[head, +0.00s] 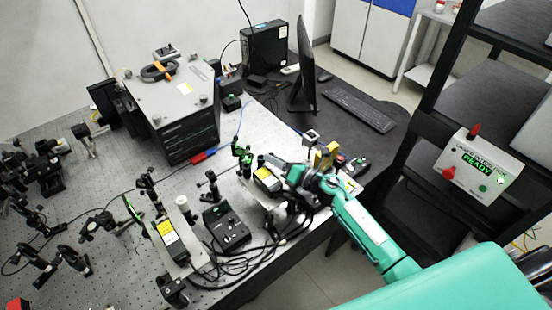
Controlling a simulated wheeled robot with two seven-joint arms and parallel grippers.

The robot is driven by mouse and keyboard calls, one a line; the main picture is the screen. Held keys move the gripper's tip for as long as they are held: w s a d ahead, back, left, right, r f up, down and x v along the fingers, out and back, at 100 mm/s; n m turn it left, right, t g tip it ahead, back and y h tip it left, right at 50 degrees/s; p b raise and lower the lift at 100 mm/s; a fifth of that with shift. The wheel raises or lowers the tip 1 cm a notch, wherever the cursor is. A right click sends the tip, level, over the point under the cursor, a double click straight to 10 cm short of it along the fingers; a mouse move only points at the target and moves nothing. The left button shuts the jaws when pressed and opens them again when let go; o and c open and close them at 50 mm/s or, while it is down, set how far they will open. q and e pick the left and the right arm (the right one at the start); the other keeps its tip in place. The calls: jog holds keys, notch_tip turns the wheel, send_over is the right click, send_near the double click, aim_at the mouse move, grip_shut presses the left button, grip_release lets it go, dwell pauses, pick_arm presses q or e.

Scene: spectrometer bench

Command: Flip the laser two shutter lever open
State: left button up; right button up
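My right arm comes in from the lower right, and its gripper (286,172) is over the right part of the optical bench. It is at a black laser unit with a yellow label (266,178), at its right end. The fingers are too small and dark to tell open from shut, or whether they touch anything. A second black laser unit with a yellow label (168,240) stands further left. I cannot read which one is laser two. No shutter lever can be made out clearly; my gripper and wrist hide part of the right unit. My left gripper is not in view.
A black control box (226,228) with cables lies between the laser units. Optic posts with green parts (241,155) stand just left of the right unit. A large grey-topped box (172,88) is behind. A panel reading READY (478,165) is at right.

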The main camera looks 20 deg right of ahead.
grip_shut()
jog(key=m+b, duration=0.2)
jog(key=f+m+b, duration=0.1)
jog(key=b, duration=0.1)
jog(key=shift+w+d+f+m+t, duration=0.1)
jog(key=shift+d+f+m+t, duration=0.1)
jog(key=shift+d+m+t, duration=0.2)
grip_release()
